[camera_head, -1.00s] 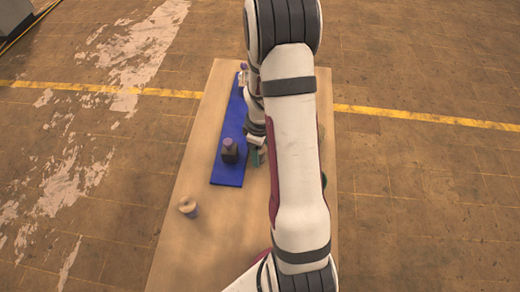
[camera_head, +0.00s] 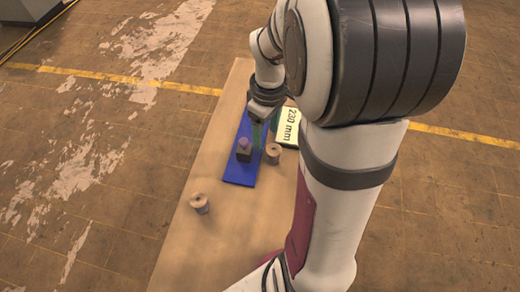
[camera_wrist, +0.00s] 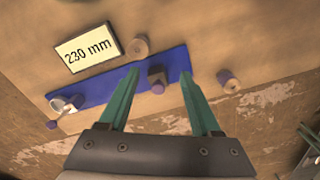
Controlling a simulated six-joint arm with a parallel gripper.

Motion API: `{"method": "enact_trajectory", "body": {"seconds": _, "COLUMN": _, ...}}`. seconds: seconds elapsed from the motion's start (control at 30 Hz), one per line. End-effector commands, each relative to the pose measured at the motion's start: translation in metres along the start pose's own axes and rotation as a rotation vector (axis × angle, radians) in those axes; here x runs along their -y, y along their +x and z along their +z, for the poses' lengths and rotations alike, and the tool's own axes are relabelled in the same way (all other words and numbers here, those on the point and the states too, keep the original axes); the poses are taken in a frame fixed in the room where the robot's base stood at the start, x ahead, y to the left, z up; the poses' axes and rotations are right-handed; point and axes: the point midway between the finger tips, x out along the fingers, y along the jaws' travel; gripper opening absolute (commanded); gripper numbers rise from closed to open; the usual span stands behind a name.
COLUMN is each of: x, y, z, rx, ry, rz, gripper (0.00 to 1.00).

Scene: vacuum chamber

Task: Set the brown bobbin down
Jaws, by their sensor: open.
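Two brown bobbins lie on the tan table, both standing clear of my gripper. One (camera_head: 199,204) is at the front left, off the blue strip; it also shows in the wrist view (camera_wrist: 228,82). The other (camera_head: 273,154) stands close to the strip's right edge, and it also shows in the wrist view (camera_wrist: 138,47). I cannot tell which bobbin is the task's. My gripper (camera_head: 266,139) is open, with green fingers above the strip. In the wrist view, a dark block with a purple knob (camera_wrist: 157,78) appears between the fingertips; I see no hold on it.
The blue strip (camera_head: 242,176) carries the dark block and, at its other end, a pale piece with a purple knob (camera_wrist: 60,108). A "230 mm" sign (camera_head: 288,127) lies right of the strip. The table (camera_head: 195,250) is clear at the front.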

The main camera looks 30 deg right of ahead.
Motion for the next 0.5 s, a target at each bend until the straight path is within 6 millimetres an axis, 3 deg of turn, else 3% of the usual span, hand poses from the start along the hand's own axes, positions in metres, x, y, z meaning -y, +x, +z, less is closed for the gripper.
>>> {"method": "enact_trajectory", "body": {"seconds": 0.1, "x": 0.089, "y": -0.041, "z": 0.016, "rx": -0.020, "ry": 0.293, "rz": -0.040, "gripper": 0.65}}
{"method": "enact_trajectory", "body": {"seconds": 0.23, "x": 0.169, "y": -0.058, "z": 0.057, "rx": 0.000, "ry": 0.625, "rz": -0.104, "gripper": 0.65}}
{"method": "enact_trajectory", "body": {"seconds": 0.3, "x": 0.193, "y": -0.059, "z": 0.076, "rx": 0.016, "ry": 0.746, "rz": -0.127, "gripper": 0.65}}
{"method": "enact_trajectory", "body": {"seconds": 0.33, "x": 0.199, "y": -0.058, "z": 0.081, "rx": 0.022, "ry": 0.782, "rz": -0.134, "gripper": 0.70}}
{"method": "enact_trajectory", "body": {"seconds": 0.43, "x": 0.208, "y": -0.058, "z": 0.090, "rx": 0.034, "ry": 0.842, "rz": -0.144, "gripper": 0.88}}
{"method": "enact_trajectory", "body": {"seconds": 0.5, "x": 0.208, "y": -0.058, "z": 0.090, "rx": 0.036, "ry": 0.847, "rz": -0.144, "gripper": 0.88}}
